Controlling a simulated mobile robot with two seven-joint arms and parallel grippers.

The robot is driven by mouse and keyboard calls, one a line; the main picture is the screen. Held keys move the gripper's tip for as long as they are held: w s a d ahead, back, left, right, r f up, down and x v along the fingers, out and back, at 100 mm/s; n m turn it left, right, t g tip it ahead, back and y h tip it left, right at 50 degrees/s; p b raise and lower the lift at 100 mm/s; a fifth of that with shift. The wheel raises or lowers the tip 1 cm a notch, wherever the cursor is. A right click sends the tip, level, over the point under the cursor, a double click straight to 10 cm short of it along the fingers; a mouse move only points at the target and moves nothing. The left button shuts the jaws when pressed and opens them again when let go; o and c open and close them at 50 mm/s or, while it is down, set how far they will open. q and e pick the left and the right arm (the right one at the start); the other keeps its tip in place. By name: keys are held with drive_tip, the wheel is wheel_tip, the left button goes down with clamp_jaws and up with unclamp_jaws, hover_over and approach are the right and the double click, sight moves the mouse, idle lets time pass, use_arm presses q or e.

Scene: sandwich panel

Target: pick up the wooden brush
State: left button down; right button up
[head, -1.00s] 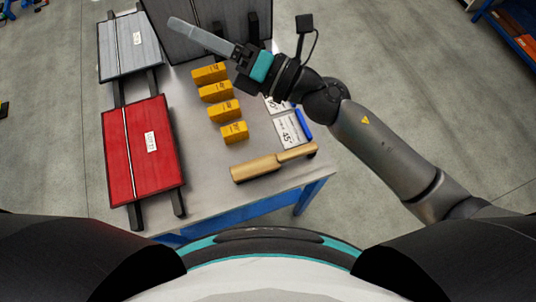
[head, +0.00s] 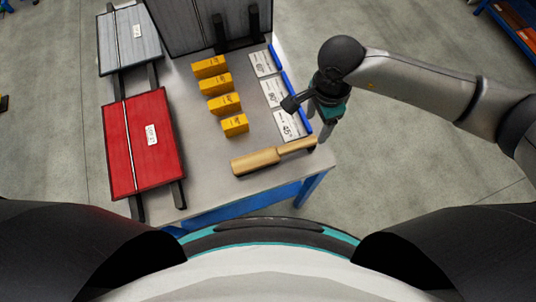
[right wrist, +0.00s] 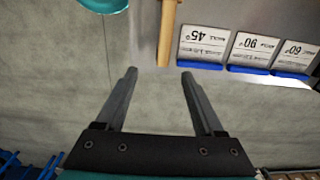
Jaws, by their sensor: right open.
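The wooden brush (head: 257,162) lies near the front edge of the table, its thick end to the left and its thinner handle to the right. In the right wrist view, part of the brush (right wrist: 168,30) shows at the top, above the gap between the fingers. My right gripper (head: 325,132) is at the table's right edge, close to the handle end, and points down. In the right wrist view the right gripper (right wrist: 158,75) is open with nothing between its fingers. My left gripper is not in view.
The table (head: 200,190) also holds a red panel (head: 145,160), grey panels (head: 135,40) and several yellow blocks (head: 222,104). Angle cards (head: 275,92) with a blue edge lie behind the handle, beside my right gripper. Bare floor (head: 400,150) is to the right.

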sight(310, 139)
wheel_tip(310, 139, down, 7)
drive_tip(key=shift+f+b, duration=0.2)
drive_tip(key=shift+b, duration=0.15)
drive_tip(key=shift+w+d+f+b, duration=0.1)
drive_tip(key=shift+w+f+b, duration=0.1)
drive_tip(key=shift+f, duration=1.05)
drive_tip(key=shift+w+f+b, duration=0.2)
drive_tip(key=shift+f, duration=1.05)
clamp_jaws()
